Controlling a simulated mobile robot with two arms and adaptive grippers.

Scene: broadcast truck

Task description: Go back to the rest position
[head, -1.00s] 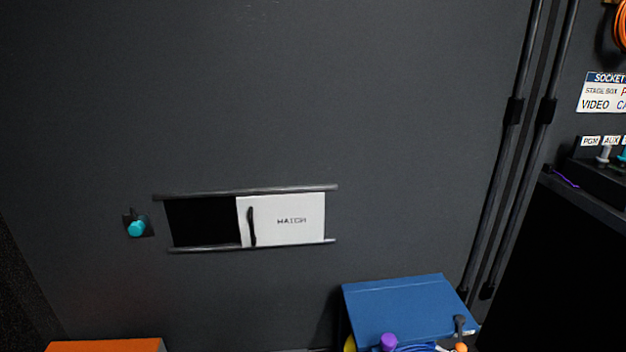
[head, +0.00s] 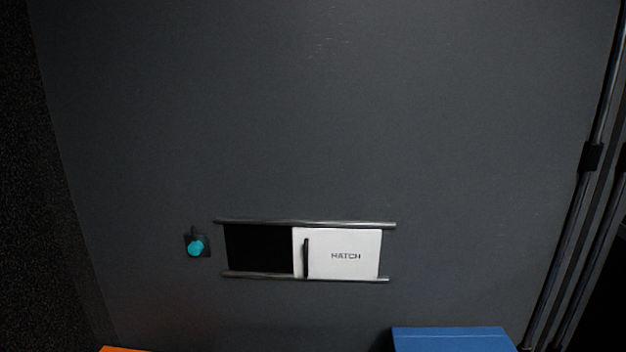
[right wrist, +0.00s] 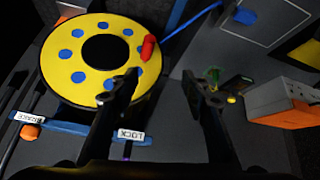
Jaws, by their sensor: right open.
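Neither gripper shows in the head view. My right gripper (right wrist: 165,92) shows in the right wrist view with its two dark fingers spread apart and nothing between them. Beyond its left finger is a yellow disc (right wrist: 60,65) with blue dots, a dark centre and a red knob (right wrist: 148,48). I cannot tell how far the fingers are from the disc. My left gripper is in neither view.
A dark wall holds a white sliding hatch (head: 345,252) between two rails, with a black opening at its left. A teal knob (head: 195,247) is left of it. A blue lid (head: 452,340) and an orange edge (head: 122,349) show below. An orange box (right wrist: 285,102) is at right.

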